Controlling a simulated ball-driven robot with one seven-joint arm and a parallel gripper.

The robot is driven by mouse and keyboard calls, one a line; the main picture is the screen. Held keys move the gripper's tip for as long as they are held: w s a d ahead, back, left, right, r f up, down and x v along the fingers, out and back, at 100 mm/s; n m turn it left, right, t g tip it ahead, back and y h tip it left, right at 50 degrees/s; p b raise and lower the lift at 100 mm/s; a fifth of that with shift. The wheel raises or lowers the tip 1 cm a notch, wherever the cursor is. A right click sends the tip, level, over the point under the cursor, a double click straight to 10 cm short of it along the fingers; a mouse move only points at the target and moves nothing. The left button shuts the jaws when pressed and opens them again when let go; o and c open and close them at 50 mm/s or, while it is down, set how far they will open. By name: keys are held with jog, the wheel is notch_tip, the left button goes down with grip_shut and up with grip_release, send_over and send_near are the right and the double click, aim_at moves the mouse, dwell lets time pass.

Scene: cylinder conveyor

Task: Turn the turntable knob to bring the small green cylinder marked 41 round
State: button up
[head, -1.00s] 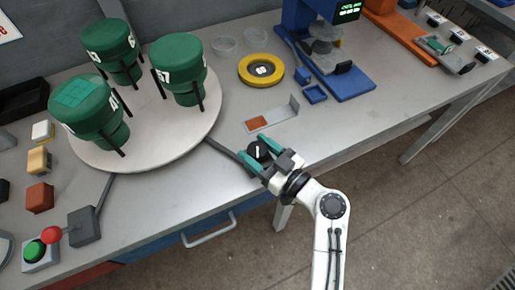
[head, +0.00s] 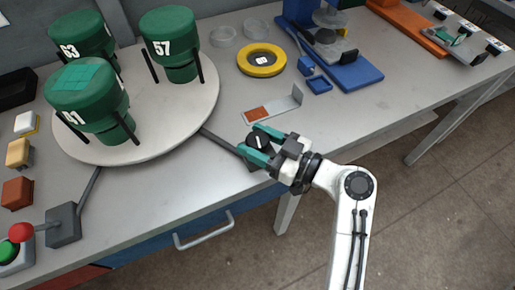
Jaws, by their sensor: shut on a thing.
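The turntable (head: 160,139) is a pale round disc at the left of the bench, carrying three green cylinders in dark posts. The cylinder marked 41 (head: 88,98) stands at the front left, with a lighter green grid patch on its top. The cylinder marked 63 (head: 80,32) is at the back left, and the one marked 57 (head: 170,32) is at the back right. The black turntable knob (head: 257,141), with a white pointer line, sits at the bench's front edge, joined to the turntable by a dark bar. My gripper (head: 259,144) is shut on the knob, its teal fingers on either side.
A yellow ring (head: 262,60) marked 68, a small L-shaped metal plate (head: 272,111) with an orange patch and a blue stand (head: 345,75) lie behind the knob.

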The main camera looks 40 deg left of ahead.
jog(key=shift+w+r+n+g+h+b, duration=0.15)
jog(key=shift+n+g+h+b, duration=0.15)
jog(key=shift+n+g+b, duration=1.05)
jog(key=shift+m+g+b, duration=0.25)
jog(key=shift+g+b, duration=0.1)
jog(key=shift+b, duration=0.35)
jog(key=shift+r, duration=0.2)
jog(key=o, duration=1)
jog(key=shift+c, duration=0.2)
jog(key=shift+f, duration=0.15)
jog(key=shift+d, duration=0.1)
jog(key=shift+w+d+f, duration=0.1)
jog(key=shift+d, duration=0.2)
jog(key=b+v, duration=0.1)
jog(key=v, duration=0.9)
jog(key=shift+r, duration=0.25)
jog(key=shift+o, duration=0.2)
